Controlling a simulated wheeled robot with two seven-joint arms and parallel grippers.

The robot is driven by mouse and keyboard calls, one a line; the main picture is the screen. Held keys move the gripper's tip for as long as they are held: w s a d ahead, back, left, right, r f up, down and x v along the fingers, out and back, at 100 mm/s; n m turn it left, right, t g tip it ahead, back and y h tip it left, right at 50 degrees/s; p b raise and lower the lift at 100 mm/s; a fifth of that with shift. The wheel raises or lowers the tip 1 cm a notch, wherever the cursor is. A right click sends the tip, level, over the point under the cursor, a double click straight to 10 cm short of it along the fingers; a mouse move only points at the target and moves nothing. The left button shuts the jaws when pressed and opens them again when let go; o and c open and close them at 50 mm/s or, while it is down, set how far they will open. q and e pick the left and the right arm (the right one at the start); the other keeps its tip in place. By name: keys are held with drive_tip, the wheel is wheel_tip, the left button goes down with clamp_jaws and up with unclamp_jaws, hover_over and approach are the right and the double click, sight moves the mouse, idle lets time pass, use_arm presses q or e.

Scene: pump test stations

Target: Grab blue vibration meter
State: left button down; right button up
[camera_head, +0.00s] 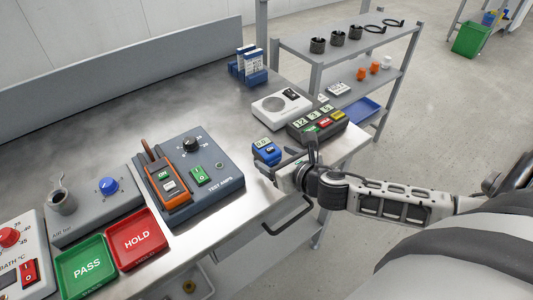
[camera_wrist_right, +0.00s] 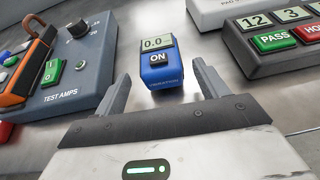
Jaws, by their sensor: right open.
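The blue vibration meter (camera_head: 267,152) lies on the metal bench near its front edge, right of the test amps box. In the right wrist view the blue meter (camera_wrist_right: 160,64) shows a small display reading 0.0 and an ON button. My right gripper (camera_head: 287,162) is at the bench edge close to the meter. In the right wrist view its two fingers (camera_wrist_right: 160,88) are apart, with the meter ahead and between them in the picture. Nothing is held. My left gripper is not in view.
The test amps box (camera_head: 222,180) with an orange clamp meter (camera_head: 172,190) stands left of the meter. A black box with PASS and HOLD buttons (camera_head: 308,134) is to the right. A white device (camera_head: 270,110) is behind. Green PASS (camera_head: 68,281) and red HOLD trays are lower left.

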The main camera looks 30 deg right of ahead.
sight(264, 144)
drive_tip(key=shift+r+x, duration=0.15)
drive_tip(key=shift+x, duration=1.4)
drive_tip(key=shift+r+x, duration=0.15)
drive_tip(key=shift+x, duration=1.35)
drive_tip(key=shift+w+d, duration=0.1)
drive_tip(key=shift+w, duration=0.05)
drive_tip(key=c, duration=1.3)
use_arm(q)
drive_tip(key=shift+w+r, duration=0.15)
use_arm(e)
drive_tip(key=shift+r, duration=0.1)
drive_tip(key=shift+c, duration=0.2)
